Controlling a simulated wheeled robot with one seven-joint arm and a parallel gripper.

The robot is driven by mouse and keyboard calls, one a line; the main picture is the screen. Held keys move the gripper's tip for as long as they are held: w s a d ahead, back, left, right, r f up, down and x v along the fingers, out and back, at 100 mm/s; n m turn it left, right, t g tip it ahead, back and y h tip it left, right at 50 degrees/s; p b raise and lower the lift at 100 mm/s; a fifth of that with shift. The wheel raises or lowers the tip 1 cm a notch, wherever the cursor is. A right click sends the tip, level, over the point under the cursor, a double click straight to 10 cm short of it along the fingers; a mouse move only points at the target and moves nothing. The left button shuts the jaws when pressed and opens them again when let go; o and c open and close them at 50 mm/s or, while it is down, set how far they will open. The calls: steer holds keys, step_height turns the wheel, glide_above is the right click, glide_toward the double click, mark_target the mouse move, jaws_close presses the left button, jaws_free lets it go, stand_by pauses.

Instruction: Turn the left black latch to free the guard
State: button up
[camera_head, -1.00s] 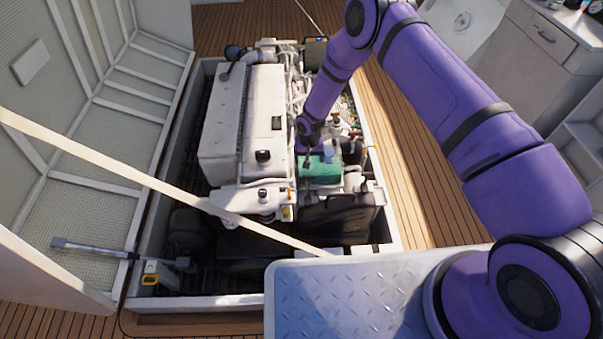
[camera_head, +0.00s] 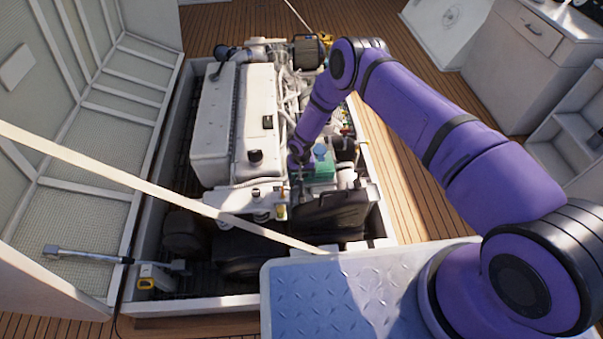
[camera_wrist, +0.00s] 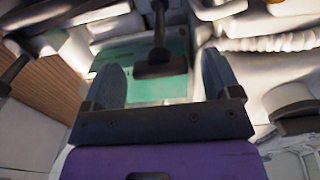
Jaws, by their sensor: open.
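A green, see-through guard (camera_head: 322,170) sits on the front right part of the engine. It also fills the area beyond my fingers in the wrist view (camera_wrist: 148,90). A dark T-shaped latch (camera_wrist: 158,66) stands in front of the green guard and shows between my two fingers. My gripper (camera_wrist: 163,80) is open, one finger on each side of the latch, with visible gaps. I cannot tell how deep the latch lies between them. In the head view my gripper (camera_head: 297,176) is small, at the left edge of the guard, and the latch is hard to make out.
The white engine (camera_head: 235,125) fills the hatch to the left of my arm. A black box-like part (camera_head: 328,213) lies in front of the guard. A pale strap (camera_head: 150,183) crosses the hatch diagonally. A second dark part (camera_wrist: 12,70) shows at left in the wrist view.

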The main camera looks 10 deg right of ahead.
steer(key=c, duration=0.9)
steer(key=shift+n, duration=0.5)
steer(key=n, duration=0.3)
steer(key=shift+n, duration=0.4)
steer(key=n, duration=0.4)
steer(key=shift+n, duration=0.3)
steer(key=n, duration=0.4)
steer(key=shift+n, duration=2.2)
